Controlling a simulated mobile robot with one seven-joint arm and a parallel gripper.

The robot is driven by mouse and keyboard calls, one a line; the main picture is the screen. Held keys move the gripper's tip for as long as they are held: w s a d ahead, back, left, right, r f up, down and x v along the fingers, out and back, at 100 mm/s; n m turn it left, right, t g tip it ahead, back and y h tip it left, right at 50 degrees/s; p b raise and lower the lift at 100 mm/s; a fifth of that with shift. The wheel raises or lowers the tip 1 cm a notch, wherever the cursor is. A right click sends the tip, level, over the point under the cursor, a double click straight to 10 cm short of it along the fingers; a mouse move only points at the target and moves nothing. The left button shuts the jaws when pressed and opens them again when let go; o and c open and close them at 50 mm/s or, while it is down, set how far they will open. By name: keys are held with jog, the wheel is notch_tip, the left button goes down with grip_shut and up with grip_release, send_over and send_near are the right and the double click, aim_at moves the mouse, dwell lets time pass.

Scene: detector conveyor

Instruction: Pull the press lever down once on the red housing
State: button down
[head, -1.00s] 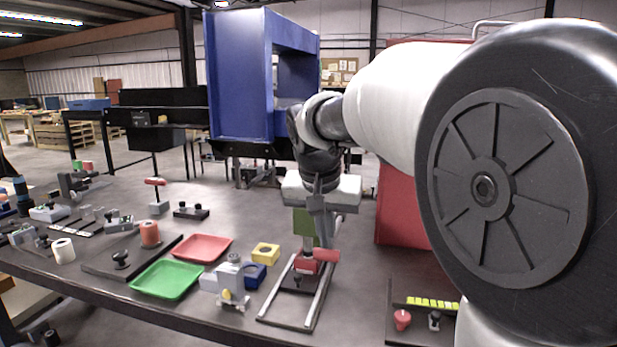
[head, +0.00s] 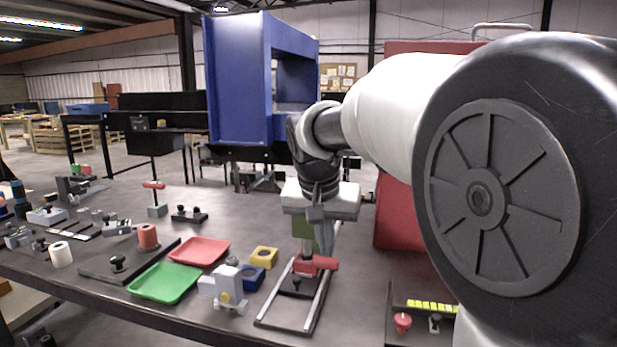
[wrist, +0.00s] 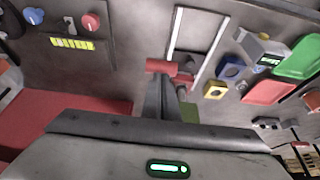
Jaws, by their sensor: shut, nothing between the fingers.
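A red press lever handle (head: 322,262) sticks out to the right from a small red housing (head: 302,267), which sits between two pale rails beside a green upright (head: 303,228). In the wrist view the red handle (wrist: 162,66) lies just beyond the fingertips. My gripper (head: 323,252) is shut and empty, pointing down with its tips at or just above the handle. I cannot tell if they touch it. The gripper also shows in the wrist view (wrist: 165,82). The finger tips and hand hide part of the green upright.
To the left stand a yellow block (head: 264,257), a grey clamp-like fixture (head: 228,285), a green tray (head: 165,282) and a red tray (head: 199,251). A dark panel with a red knob (head: 402,322) lies at the right front. A large red box (head: 396,220) stands behind my arm.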

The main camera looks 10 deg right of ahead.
jog(key=shift+s+f, duration=0.2)
jog(key=shift+f, duration=0.45)
dwell(0.8)
